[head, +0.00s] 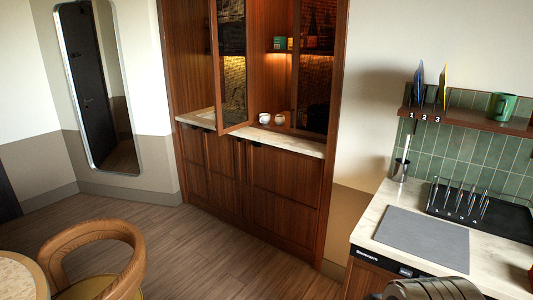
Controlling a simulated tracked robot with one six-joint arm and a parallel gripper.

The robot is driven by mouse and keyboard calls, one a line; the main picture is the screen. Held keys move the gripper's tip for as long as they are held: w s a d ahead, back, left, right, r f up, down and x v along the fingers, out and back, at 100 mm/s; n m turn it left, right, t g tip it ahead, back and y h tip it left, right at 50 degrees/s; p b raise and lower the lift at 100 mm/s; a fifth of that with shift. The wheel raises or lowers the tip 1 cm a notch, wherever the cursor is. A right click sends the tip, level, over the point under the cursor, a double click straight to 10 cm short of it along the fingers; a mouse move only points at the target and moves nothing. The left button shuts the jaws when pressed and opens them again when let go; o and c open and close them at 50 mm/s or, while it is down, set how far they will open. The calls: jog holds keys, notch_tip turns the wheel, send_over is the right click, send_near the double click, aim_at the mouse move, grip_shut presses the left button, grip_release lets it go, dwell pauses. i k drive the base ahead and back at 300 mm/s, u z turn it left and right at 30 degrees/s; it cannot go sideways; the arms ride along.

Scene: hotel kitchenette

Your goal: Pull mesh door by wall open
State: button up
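A tall wooden cabinet (257,185) stands against the wall, with upper shelves above a pale counter. One framed mesh door (232,90) stands out at an angle over the counter, left of the middle. A second dark mesh panel (312,88) covers the right part of the upper cabinet, beside the pale wall; how far it stands from its frame is hard to tell. Small handles show on the lower fronts. My gripper cannot be made out in the head view, and nothing is seen touching either door.
A kitchen counter (385,243) with a grey board (422,238), black rack (490,215) and shelf (465,120) is at right. Ridged metal (435,289) shows at the bottom edge. A chair (95,240) is at lower left. Wooden floor (190,255) before the cabinet is clear.

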aim_at(298, 9)
jog(key=u, duration=0.45)
jog(key=i, duration=0.75)
jog(key=u, duration=0.4)
jog(key=i, duration=2.45)
jog(key=z, duration=0.7)
jog(key=i, duration=0.7)
jog(key=z, duration=0.25)
